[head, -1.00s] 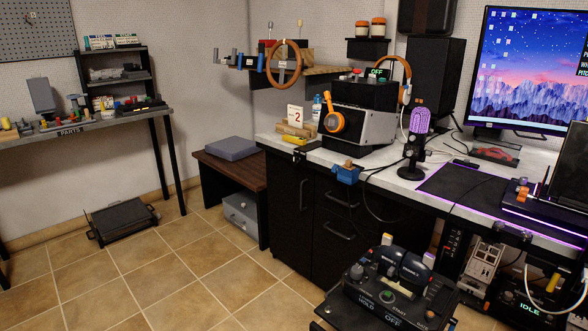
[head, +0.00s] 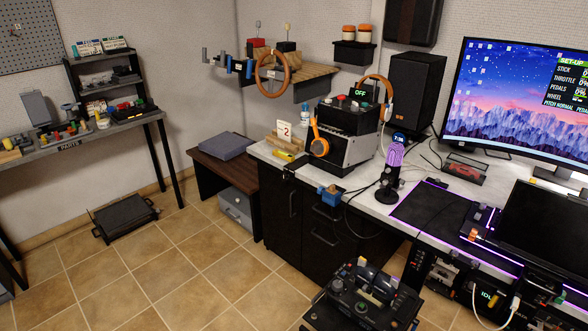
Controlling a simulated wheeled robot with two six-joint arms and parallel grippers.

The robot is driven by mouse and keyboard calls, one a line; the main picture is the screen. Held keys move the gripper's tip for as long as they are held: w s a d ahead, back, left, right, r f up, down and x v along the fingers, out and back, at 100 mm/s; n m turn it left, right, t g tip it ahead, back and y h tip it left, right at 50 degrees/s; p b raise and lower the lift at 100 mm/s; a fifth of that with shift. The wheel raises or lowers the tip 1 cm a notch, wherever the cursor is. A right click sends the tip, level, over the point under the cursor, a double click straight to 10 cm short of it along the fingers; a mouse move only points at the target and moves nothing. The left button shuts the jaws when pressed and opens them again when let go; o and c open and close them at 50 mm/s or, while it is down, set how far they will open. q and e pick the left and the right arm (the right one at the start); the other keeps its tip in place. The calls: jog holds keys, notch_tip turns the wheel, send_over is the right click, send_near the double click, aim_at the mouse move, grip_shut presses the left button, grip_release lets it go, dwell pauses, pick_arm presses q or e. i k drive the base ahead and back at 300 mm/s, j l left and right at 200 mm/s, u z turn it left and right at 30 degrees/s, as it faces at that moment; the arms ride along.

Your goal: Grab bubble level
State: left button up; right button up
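Neither of my grippers shows in the head view.
The desk (head: 372,208) carries a black box with orange headphones, a purple microphone (head: 390,172) and a monitor (head: 515,95). A throttle unit (head: 362,298) stands in front of its cabinets. The parts table (head: 95,135) is at left. Tiled floor (head: 165,265) between is open.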

aim_at(281, 153)
jog(key=i+j+z, duration=0.15)
jog(key=z, duration=0.25)
jog(key=i+j+z, duration=0.15)
jog(key=j+z, duration=0.15)
jog(key=z, duration=0.15)
jog(key=i+j+z, duration=0.1)
jog(key=j+z, duration=0.15)
jog(key=z, duration=0.15)
jog(key=i+j+z, duration=0.15)
jog(key=j+z, duration=0.2)
jog(key=j, duration=1.1)
jog(key=j+z, duration=0.3)
jog(key=j, duration=1.1)
